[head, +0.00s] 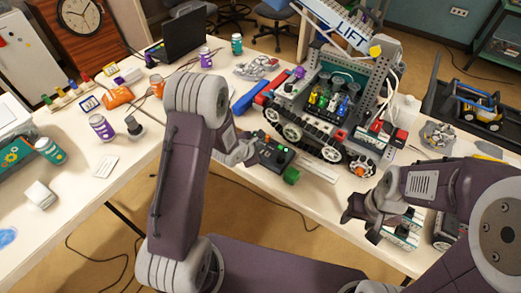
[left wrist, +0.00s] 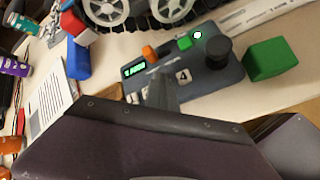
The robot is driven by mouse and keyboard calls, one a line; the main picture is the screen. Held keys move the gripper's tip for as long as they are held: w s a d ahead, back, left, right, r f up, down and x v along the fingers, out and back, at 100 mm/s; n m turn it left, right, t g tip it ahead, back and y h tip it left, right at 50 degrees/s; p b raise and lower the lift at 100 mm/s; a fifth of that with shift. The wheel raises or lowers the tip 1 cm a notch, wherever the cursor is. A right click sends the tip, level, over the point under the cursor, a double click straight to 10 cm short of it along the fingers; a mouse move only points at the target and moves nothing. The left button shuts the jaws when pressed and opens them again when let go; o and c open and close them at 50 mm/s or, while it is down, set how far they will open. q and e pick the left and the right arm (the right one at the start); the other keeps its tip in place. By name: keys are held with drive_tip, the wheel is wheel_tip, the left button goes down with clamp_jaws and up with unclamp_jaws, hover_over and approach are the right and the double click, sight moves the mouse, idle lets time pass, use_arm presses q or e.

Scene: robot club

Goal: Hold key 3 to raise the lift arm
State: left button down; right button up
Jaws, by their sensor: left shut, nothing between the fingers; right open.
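The dark control box (head: 272,150) lies on the table in front of the wheeled robot model (head: 325,100). The lift arm (head: 345,32), with a LIFT sign, is at the model's top. My right gripper (head: 368,212) is open and empty at lower right.
A green block (left wrist: 271,58) sits right of the box, close to it. A blue bar (head: 249,98) lies to its left. Jars, including a purple one (head: 102,127), stand on the left table. The model with its cables stands directly behind the box.

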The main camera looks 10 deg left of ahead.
idle(0.4)
use_arm(q)
drive_tip(key=shift+r+p, duration=0.8)
drive_tip(key=shift+p, duration=0.15)
wheel_tip(320, 180, up, 5)
drive_tip(key=p, duration=0.5)
